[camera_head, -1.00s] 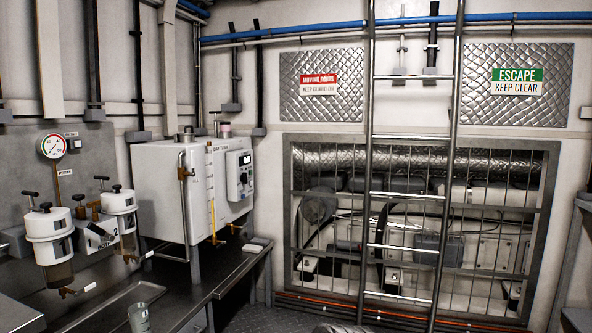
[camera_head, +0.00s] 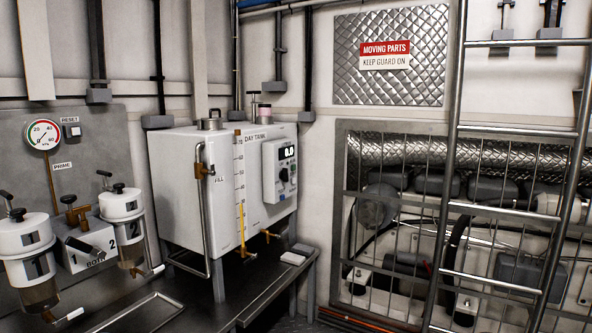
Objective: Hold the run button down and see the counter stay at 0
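A white control box (camera_head: 271,190) is fixed to the right part of the front of the white day tank (camera_head: 180,160). Its small black counter display (camera_head: 288,152) shows lit white digits that look like 0.0. Below the display is a dark round control (camera_head: 284,175) with small marks around it. I cannot tell which part of the box is the run button. Neither of my grippers is in view, and nothing touches the box.
The tank stands on a dark bench (camera_head: 255,285) with a small white block (camera_head: 294,258). Two filter bowls (camera_head: 28,250) (camera_head: 122,215) hang at the left. A ladder (camera_head: 450,210) stands at the right before a barred guard (camera_head: 400,230).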

